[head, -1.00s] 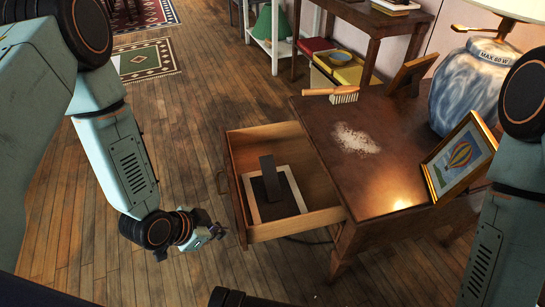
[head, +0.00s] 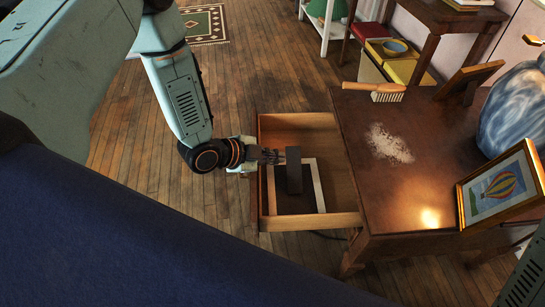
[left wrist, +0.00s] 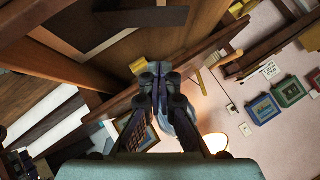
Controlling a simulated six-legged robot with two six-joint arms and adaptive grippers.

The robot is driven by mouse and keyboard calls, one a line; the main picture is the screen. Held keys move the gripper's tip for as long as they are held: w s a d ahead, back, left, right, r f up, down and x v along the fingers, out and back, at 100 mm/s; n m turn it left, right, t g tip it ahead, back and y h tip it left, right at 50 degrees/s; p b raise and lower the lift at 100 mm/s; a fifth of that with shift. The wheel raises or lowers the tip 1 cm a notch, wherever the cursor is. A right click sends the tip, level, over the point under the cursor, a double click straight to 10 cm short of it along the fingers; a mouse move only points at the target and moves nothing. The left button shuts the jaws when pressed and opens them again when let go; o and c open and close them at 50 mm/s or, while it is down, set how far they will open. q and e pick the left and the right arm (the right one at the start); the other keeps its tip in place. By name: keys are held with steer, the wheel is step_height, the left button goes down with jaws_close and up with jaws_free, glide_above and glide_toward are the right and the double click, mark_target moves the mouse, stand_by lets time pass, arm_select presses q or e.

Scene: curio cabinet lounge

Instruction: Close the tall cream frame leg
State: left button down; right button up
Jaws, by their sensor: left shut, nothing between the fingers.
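The cream frame (head: 319,187) lies face down in the open drawer (head: 310,223), with its dark back up. Its dark leg (head: 294,172) stands out from the back, swung open. My left gripper (head: 276,157) reaches over the drawer front from the left, its fingertips close beside the leg's upper left side. I cannot tell whether they touch it. In the left wrist view the fingers (left wrist: 163,76) are together and empty. My right gripper is out of view.
The table (head: 425,190) right of the drawer carries a brush (head: 375,92), white powder (head: 388,143), a gold balloon-picture frame (head: 500,188), a wooden frame (head: 468,82) and a blue lamp (head: 515,110). Floor left of the drawer is clear.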

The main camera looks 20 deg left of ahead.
mark_target(298, 161)
arm_select(q)
steer(key=b+x, duration=0.2)
steer(key=x, duration=0.4)
steer(key=shift+f+b, duration=0.35)
steer(key=shift+w+a+f+b, duration=0.2)
steer(key=shift+w+f+b, duration=0.15)
steer(key=shift+f, duration=0.1)
steer(key=shift+w+a+f+b, duration=0.2)
steer(key=shift+w+f, duration=0.1)
steer(key=shift+f, duration=0.2)
steer(key=shift+w+a+f, duration=0.15)
steer(key=shift+w+f, duration=0.15)
steer(key=shift+f, duration=0.15)
